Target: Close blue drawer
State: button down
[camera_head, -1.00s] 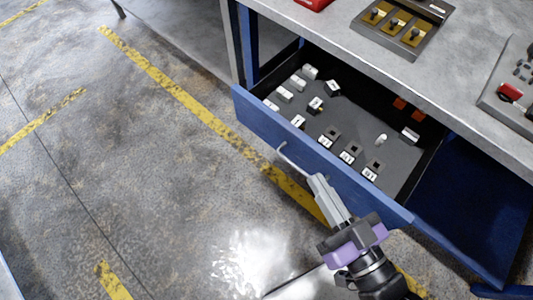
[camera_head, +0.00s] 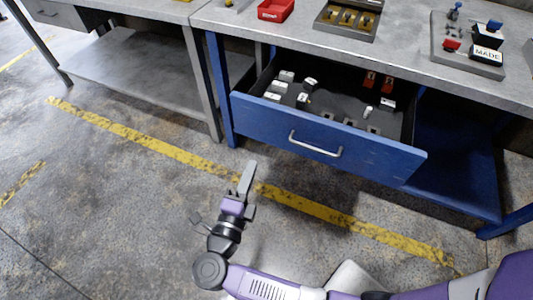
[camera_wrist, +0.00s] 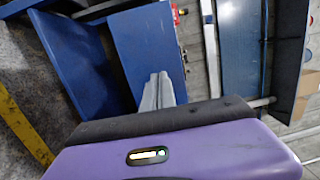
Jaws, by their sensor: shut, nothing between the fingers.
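The blue drawer (camera_head: 340,140) stands open under the grey workbench top in the head view. Its front carries a silver bar handle (camera_head: 315,146), and small white, black and red items lie inside. My gripper (camera_head: 249,168) is shut and empty, in front of and below the left part of the drawer front, left of the handle. It appears apart from both. In the wrist view, the closed fingers (camera_wrist: 158,80) show against a blue panel (camera_wrist: 140,45); I cannot tell whether this panel is the drawer front.
A red bin (camera_head: 275,10), a tray with yellow parts (camera_head: 347,18) and a grey fixture board (camera_head: 465,50) stand on the bench. Another grey bench (camera_head: 140,70) is at the left. The floor with yellow lines is clear around my gripper.

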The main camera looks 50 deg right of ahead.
aim_at(312, 84)
jog(key=d, duration=0.4)
jog(key=w+d+f+m+g, duration=0.1)
jog(key=d, duration=0.4)
jog(key=d+f+g, duration=0.1)
jog(key=d, duration=0.4)
jog(key=shift+w+d+p, duration=0.15)
jog(key=shift+w+p, duration=0.2)
jog(key=shift+d, duration=0.1)
jog(key=shift+w+d, duration=0.15)
jog(key=shift+d, duration=0.15)
jog(key=b+x, duration=0.2)
jog(key=x, duration=1.1)
jog(key=b+x, duration=0.2)
jog(key=x, duration=1.2)
jog(key=shift+d+r, duration=0.2)
jog(key=shift+d+r+b, duration=0.1)
jog(key=shift+d+b, duration=0.25)
jog(key=shift+d, duration=0.05)
jog(key=shift+d+r, duration=0.1)
